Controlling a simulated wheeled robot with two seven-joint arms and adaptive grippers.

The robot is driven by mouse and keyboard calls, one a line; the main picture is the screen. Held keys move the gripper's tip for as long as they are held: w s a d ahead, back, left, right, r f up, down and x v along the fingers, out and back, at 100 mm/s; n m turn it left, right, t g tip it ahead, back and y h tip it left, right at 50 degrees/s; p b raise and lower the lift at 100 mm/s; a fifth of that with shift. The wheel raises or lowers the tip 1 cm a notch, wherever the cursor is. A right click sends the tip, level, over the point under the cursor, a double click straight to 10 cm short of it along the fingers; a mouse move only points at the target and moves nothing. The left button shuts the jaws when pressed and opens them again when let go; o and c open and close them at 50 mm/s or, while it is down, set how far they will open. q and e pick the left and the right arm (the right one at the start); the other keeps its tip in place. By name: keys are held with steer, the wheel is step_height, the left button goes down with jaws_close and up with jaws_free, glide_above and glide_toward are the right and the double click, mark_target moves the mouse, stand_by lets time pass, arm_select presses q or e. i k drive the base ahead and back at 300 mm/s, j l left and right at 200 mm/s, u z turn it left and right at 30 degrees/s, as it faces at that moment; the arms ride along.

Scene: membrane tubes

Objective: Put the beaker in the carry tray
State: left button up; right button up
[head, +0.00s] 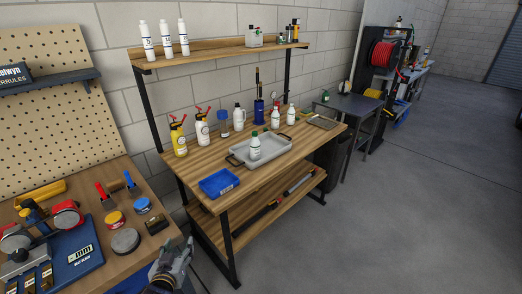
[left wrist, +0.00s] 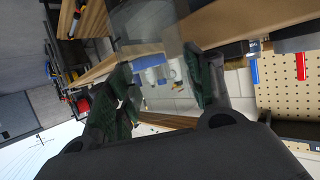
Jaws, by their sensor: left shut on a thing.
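A grey carry tray (head: 283,153) with dark handles sits on the middle wooden bench. A white bottle with a green cap (head: 255,149) stands in it. My left gripper (head: 177,262) is at the bottom of the head view, by the near bench's right edge, well short of the tray. In the left wrist view, my left gripper (left wrist: 165,90) is shut on a clear see-through beaker (left wrist: 142,25) between its dark green finger pads. The beaker is hard to make out in the head view. My right gripper is not in view.
A blue bin (head: 219,183) sits on the middle bench's near corner, in front of the tray. Spray bottles (head: 179,138) and other bottles line the back. Tools and tins crowd the near bench (head: 95,262). The floor (head: 390,220) at right is clear.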

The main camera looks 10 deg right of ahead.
mark_target(270, 147)
steer(key=i+l+u, duration=0.45)
steer(key=l, duration=1.25)
steer(key=i+l+u, duration=0.25)
steer(key=l+u, duration=0.2)
steer(key=l, duration=1.3)
steer(key=k+l+u, duration=0.1)
steer(key=l+u, duration=0.35)
steer(key=l, duration=1.3)
